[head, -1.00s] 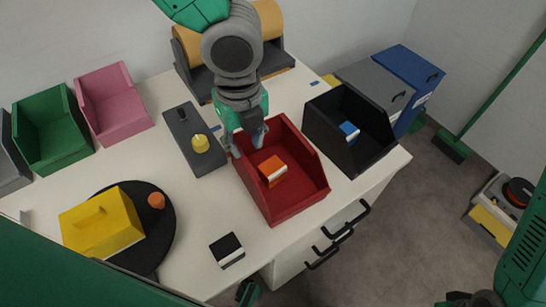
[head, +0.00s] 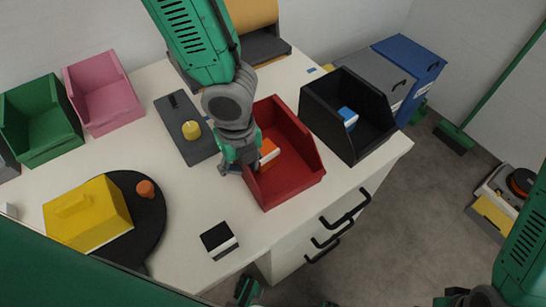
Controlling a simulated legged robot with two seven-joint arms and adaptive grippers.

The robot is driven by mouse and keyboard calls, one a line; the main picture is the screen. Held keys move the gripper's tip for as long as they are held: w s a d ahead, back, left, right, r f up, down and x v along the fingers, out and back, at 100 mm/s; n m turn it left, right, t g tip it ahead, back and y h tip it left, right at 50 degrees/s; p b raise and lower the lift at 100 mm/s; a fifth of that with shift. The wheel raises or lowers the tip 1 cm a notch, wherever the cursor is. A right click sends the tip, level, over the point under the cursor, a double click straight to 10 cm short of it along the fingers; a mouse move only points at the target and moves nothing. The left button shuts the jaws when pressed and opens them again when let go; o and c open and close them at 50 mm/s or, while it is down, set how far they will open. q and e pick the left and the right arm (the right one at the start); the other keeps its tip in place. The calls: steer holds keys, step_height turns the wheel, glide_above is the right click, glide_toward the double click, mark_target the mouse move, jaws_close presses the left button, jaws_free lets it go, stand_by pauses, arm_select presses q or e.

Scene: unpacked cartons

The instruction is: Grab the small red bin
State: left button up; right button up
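The small red bin (head: 290,184) stands on the white table near its front right edge. An orange and white block (head: 269,151) lies inside it, partly hidden by my arm. My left gripper (head: 236,166) points down at the bin's left wall. Its fingers are dark and small here, and I cannot tell whether they are apart, touch the wall or are closed on it. My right arm (head: 524,255) shows at the lower right, away from the table; the opening of its gripper cannot be made out.
A black bin (head: 350,143) with a blue and white block stands just right of the red bin. A grey board (head: 200,151) with a yellow knob lies to the left. A black and white block (head: 219,240) sits in front. A yellow box (head: 88,215) rests on a black round plate.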

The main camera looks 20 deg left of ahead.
arm_select(q)
steer(key=shift+d+r, duration=0.1)
steer(key=shift+r, duration=0.05)
steer(key=shift+c, duration=0.8)
steer(key=shift+s, duration=0.1)
jaws_close()
steer(key=shift+a, duration=0.45)
